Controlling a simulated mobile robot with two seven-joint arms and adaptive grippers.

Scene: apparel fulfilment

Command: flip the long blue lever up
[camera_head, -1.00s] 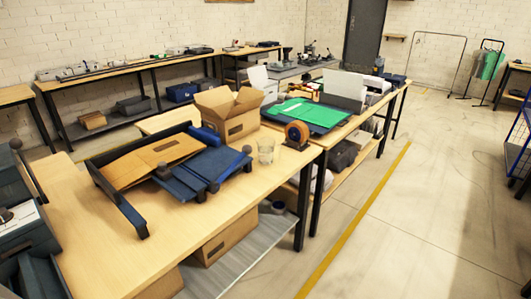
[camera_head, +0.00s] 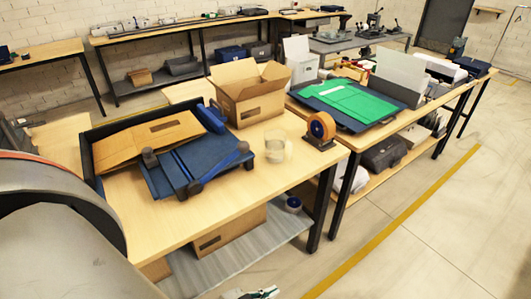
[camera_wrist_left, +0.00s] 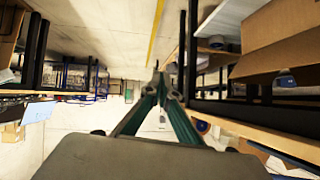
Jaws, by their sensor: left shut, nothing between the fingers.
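A blue folding board (camera_head: 180,172) lies on the near wooden table, with dark knobs at its corners. A long, bright blue bar (camera_head: 224,161) runs slantwise along its right side, low and nearly flat; it looks like the lever, though I cannot be sure. My left arm fills the lower left of the head view. My left gripper (camera_head: 258,294) just shows at the bottom edge, below and in front of the table, well apart from the board. In the left wrist view its greenish fingers (camera_wrist_left: 160,82) meet at the tips, shut and empty. My right gripper is out of view.
A brown cardboard sheet (camera_head: 150,140) lies in the dark tray behind the board. The lower shelf (camera_head: 240,245) holds another carton. Floor right of the table is clear.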

